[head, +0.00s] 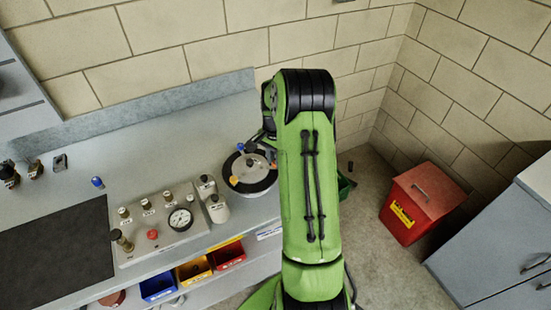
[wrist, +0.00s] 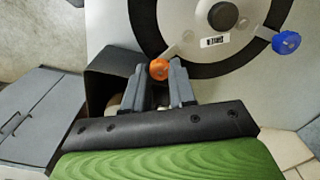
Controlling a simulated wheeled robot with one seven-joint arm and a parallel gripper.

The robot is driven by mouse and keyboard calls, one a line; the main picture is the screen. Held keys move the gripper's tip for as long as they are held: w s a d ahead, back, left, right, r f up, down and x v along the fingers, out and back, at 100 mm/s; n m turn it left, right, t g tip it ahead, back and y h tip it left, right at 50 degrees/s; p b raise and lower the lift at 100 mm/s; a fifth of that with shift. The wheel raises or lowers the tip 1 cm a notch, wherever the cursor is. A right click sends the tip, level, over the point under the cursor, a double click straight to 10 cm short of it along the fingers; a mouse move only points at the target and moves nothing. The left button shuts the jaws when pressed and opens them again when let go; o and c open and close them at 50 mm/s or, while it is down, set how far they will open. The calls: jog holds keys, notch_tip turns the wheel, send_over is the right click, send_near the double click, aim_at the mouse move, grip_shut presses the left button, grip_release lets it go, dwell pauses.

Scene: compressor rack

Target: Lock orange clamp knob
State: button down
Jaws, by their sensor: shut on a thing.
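The orange clamp knob (wrist: 159,69) sits at the edge of a round white lid with a black ring (wrist: 262,58). In the wrist view my gripper (wrist: 160,75) has its two grey fingertips on either side of this knob, closed on it. A blue knob (wrist: 286,42) stands farther right on the same rim. In the head view the round vessel (head: 250,185) is just left of my arm, with my gripper (head: 267,146) at its far right side, partly hidden by the arm. An orange knob (head: 234,181) shows at its front left; I cannot tell whether it is the gripped one.
A panel with a gauge (head: 180,219), a red button and several valves lies left of the vessel. A red waste bin (head: 408,218) stands on the floor to the right. A wall is behind the bench.

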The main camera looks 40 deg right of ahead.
dwell(0.4)
jog(key=c, duration=0.9)
grip_release()
jog(key=shift+r, duration=0.1)
notch_tip(320, 180, up, 16)
jog(key=shift+f+p, duration=0.2)
jog(key=shift+p, duration=0.7)
